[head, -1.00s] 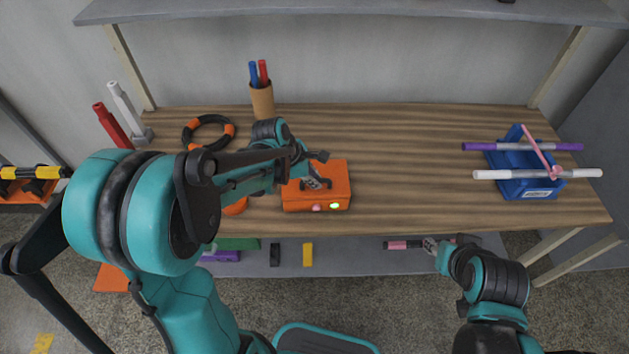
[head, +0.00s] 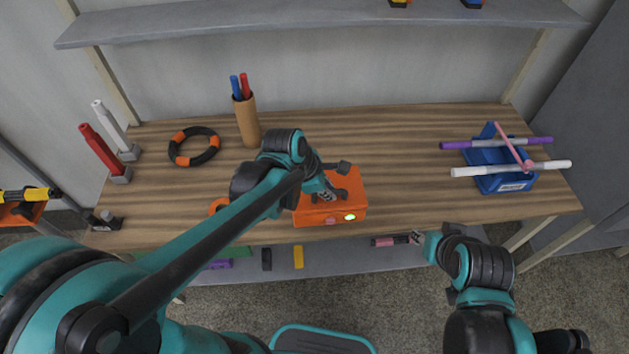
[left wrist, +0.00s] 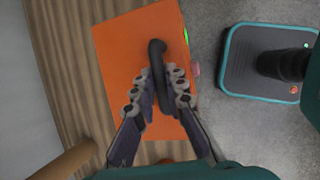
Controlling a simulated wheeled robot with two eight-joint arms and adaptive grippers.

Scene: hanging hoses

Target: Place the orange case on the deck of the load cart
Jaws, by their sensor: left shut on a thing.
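The orange case (head: 352,187) with a dark handle is at the front middle of the wooden workbench in the head view. A green light shows on its front. My left gripper (head: 328,195) is shut on the case's handle. In the left wrist view the orange case (left wrist: 118,55) hangs out over the bench edge, and the fingers (left wrist: 158,92) close around the dark handle. I cannot tell whether the case is clear of the bench top. My right gripper (head: 417,238) is low at the bench's front edge; its jaws are too small to read. I cannot make out the load cart.
On the workbench (head: 400,150) are a blue holder (head: 513,183) with rods across it at right, a cup (head: 247,122) with markers, a black-orange ring (head: 208,155), and red (head: 98,148) and white (head: 112,125) upright tools. Small items lie on the lower shelf (head: 330,258).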

